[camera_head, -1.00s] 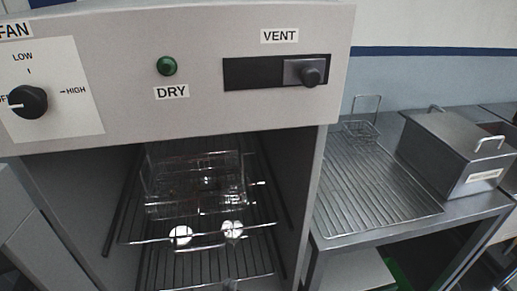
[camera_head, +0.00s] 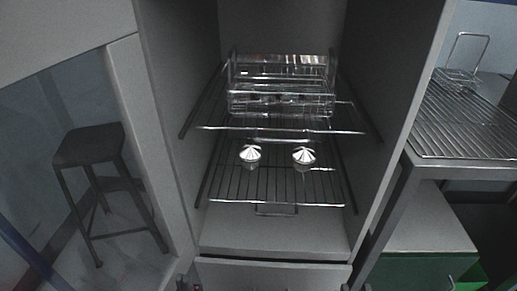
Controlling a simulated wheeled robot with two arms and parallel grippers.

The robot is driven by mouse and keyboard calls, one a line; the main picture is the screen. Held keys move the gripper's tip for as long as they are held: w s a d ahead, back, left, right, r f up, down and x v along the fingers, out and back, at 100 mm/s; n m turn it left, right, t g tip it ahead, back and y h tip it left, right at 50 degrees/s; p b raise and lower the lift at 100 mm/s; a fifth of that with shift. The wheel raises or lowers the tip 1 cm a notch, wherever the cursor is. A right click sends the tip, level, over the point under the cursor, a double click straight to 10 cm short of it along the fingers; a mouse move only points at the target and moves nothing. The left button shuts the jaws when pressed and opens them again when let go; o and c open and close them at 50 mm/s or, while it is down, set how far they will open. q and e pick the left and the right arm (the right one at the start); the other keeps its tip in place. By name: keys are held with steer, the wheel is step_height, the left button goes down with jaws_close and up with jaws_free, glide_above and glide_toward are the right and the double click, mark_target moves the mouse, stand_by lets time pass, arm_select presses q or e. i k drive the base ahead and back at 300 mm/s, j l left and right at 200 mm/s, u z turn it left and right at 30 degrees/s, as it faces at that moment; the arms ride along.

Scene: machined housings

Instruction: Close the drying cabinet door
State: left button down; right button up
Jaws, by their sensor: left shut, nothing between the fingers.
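The drying cabinet (camera_head: 405,130) stands open in front of me, with its inside in plain view. Its door (camera_head: 150,135) is swung out to the left; it has a light grey frame around a large clear pane. The door's outer edge is cut off by the picture. My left gripper (camera_head: 184,284) barely shows at the bottom edge, below the door's hinge side; it is shut and empty, apart from the door as far as I can see. A small dark tip at the bottom edge seems to be my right gripper (camera_head: 345,287); its jaws are hidden.
Inside, a wire basket (camera_head: 282,92) sits on the upper rack, and two small shiny parts (camera_head: 250,154) show lower down. A dark stool (camera_head: 88,145) shows through the door's pane. To the right stands a metal bench with a wire rack (camera_head: 470,125) and a green box (camera_head: 415,272) below.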

mark_target(37, 37)
steer(key=k+l+u, duration=0.5)
steer(key=k, duration=0.25)
steer(key=k+l+u, duration=0.1)
steer(key=k+u, duration=0.15)
steer(key=k, duration=0.15)
